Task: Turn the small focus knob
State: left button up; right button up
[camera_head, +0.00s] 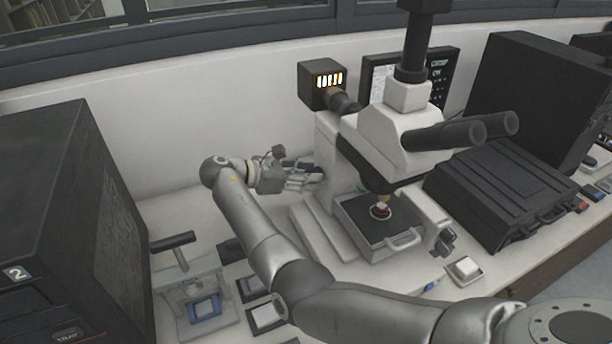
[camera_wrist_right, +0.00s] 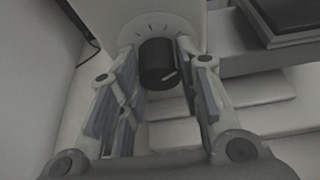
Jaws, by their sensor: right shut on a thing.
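The white microscope (camera_head: 385,130) stands on the bench in the head view. On its left side is the small black focus knob (camera_head: 317,173), partly hidden by my fingers. My left gripper is not in view.
The microscope stage (camera_head: 372,246) holds a small red sample. A black cabinet (camera_head: 62,215) stands at the left, with a small hand press (camera_head: 205,312) beside it. A black case (camera_head: 500,195) is at the right. A small white tray (camera_head: 465,270) lies in front.

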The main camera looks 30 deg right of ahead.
jog(key=m+t+p, duration=0.2)
jog(key=m+p, duration=0.1)
jog(key=m, duration=0.1)
jog(key=shift+s+t+h, duration=0.15)
jog(key=shift+t+h, duration=0.15)
jog(key=shift+t, duration=0.1)
dwell(0.4)
jog(key=o, duration=1)
notch_tip(320, 180, up, 10)
dwell(0.4)
